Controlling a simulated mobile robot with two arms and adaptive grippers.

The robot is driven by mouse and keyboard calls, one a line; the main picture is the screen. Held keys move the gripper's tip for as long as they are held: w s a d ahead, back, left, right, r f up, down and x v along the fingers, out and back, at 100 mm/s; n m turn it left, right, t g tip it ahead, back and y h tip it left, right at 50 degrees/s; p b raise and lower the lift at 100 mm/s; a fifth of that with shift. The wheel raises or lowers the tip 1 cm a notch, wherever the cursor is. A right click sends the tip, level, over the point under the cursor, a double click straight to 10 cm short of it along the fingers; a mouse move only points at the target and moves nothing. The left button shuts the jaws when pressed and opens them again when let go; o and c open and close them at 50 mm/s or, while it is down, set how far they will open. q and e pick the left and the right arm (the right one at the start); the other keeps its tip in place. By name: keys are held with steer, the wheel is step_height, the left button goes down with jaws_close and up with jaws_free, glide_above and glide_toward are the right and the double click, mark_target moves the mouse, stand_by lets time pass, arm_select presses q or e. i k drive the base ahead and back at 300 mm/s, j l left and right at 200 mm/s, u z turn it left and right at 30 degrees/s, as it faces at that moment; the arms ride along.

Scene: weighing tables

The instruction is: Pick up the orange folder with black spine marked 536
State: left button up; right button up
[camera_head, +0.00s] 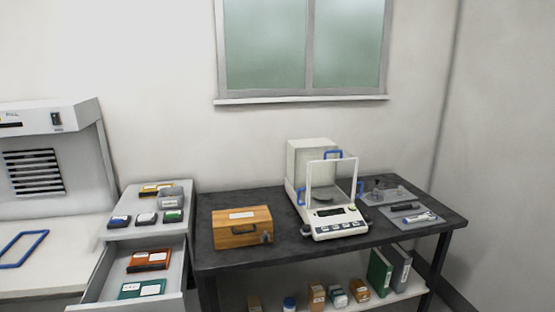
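An orange-brown flat item (148,261) with dark edges and a white label lies in the open drawer (179,302) at the lower left. It looks like the orange folder, but the label is too small to read, so I cannot confirm the number 536. A teal-green item (142,289) with white labels lies in front of it in the same drawer. Neither of my grippers shows in the head view.
Small boxes and a grey container (171,199) sit on the drawer unit's top. The dark table (280,255) bears a wooden box (240,229) and a balance (334,222). Green (379,272) and grey binders stand on the lower shelf. A fume hood (45,118) is at left.

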mark_target(151, 261)
steer(key=i+j+u, duration=0.3)
steer(key=u, duration=0.2)
steer(key=i+j+u, duration=0.15)
steer(key=i+u, duration=0.3)
steer(key=k, duration=0.05)
